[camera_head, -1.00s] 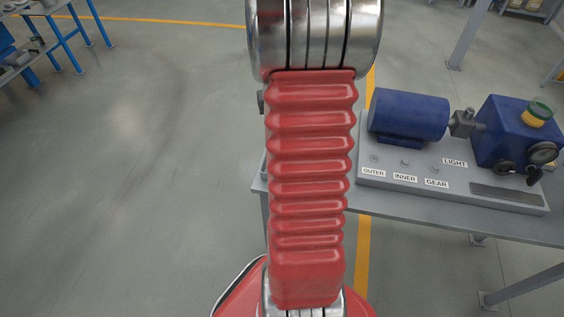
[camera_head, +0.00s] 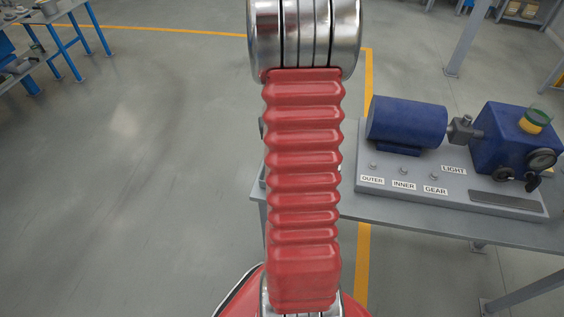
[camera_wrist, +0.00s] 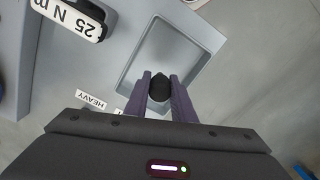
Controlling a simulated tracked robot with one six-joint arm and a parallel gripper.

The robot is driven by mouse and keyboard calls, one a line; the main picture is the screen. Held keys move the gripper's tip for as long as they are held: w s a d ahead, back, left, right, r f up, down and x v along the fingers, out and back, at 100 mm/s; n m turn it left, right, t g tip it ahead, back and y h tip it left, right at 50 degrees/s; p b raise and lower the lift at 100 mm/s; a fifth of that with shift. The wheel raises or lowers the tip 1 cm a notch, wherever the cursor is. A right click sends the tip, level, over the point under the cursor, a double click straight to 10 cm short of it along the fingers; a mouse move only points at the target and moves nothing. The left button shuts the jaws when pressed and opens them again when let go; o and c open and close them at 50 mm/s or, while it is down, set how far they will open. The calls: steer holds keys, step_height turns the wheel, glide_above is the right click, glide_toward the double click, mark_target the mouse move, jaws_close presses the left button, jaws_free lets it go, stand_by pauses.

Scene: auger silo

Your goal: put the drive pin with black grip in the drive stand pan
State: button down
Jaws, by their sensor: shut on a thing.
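In the wrist view my gripper (camera_wrist: 160,90) is shut on the black grip (camera_wrist: 159,86) of the drive pin. Only the dark rounded grip shows between the two purple fingers; the rest of the pin is hidden. A shallow grey rectangular pan (camera_wrist: 133,73) with a raised rim lies beneath, and looks empty where I see it. The grip appears over its near part in the picture, but its height above the floor of the pan cannot be told. In the head view my arm hides the gripper, the pin and the pan.
The drive stand (camera_head: 400,181) carries a blue motor (camera_head: 406,122) and a blue gearbox (camera_head: 503,140) on a grey table (camera_head: 440,232). In the wrist view a HEAVY label (camera_wrist: 91,100) and a 25 N m block (camera_wrist: 69,17) lie left of the pan.

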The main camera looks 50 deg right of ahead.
steer(key=shift+f, duration=0.1)
steer(key=shift+f, duration=1.8)
steer(key=shift+f, duration=0.1)
steer(key=c, duration=1.5)
jaws_free()
step_height(320, 180, up, 12)
steer(key=shift+r, duration=0.15)
steer(key=shift+a, duration=0.1)
